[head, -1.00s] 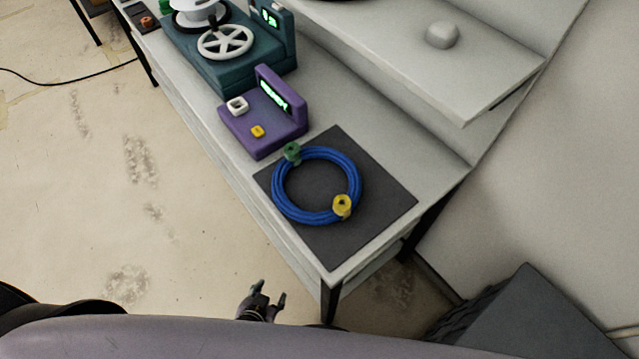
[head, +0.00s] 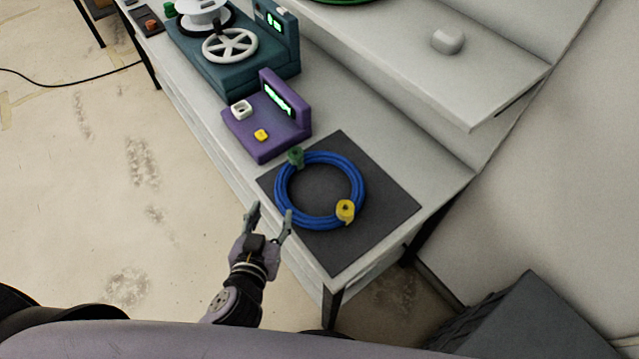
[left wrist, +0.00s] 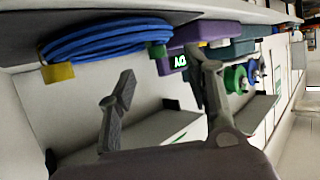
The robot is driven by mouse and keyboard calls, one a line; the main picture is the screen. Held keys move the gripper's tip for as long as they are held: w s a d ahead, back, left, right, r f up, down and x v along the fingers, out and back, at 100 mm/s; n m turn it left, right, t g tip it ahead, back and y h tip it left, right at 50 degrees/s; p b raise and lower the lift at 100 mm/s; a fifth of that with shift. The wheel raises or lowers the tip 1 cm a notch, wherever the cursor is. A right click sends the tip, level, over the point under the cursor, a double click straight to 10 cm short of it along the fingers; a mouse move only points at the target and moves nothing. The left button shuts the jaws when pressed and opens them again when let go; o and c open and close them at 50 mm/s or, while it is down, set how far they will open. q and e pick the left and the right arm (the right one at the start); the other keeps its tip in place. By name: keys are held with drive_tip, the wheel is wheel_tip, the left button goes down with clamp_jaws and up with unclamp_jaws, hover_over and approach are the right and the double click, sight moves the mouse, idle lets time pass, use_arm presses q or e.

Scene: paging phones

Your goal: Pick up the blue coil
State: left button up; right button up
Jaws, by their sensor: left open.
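The blue coil (head: 284,205) lies flat on a dark mat (head: 385,205) near the front end of the bench. It has a green clip at its far left and a yellow clip (head: 345,210) at its near right. My left gripper (head: 270,212) is open and empty beside the bench's left edge, just left of the coil and apart from it. In the left wrist view the coil (left wrist: 105,42) shows edge-on beyond and above the open fingers (left wrist: 160,85). My right gripper is not in view.
A purple device (head: 265,140) with a lit display stands just behind the mat, and a teal machine (head: 225,75) with a white wheel is farther back. A raised shelf (head: 470,85) overhangs the bench's right side. Open floor (head: 130,200) lies left.

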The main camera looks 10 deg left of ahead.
sight(281, 183)
use_arm(q)
drive_tip(key=p+x, duration=0.1)
drive_tip(key=x, duration=0.6)
drive_tip(key=shift+w+a+f+p, duration=0.15)
drive_tip(key=shift+w+p, duration=0.45)
drive_tip(key=p+x, duration=0.1)
drive_tip(key=x, duration=0.2)
drive_tip(key=shift+w+a+f, duration=0.15)
drive_tip(key=shift+a, duration=0.05)
drive_tip(key=shift+w+f, duration=0.2)
drive_tip(key=shift+w, duration=0.15)
drive_tip(key=shift+s, duration=0.1)
drive_tip(key=shift+c, duration=0.4)
clamp_jaws()
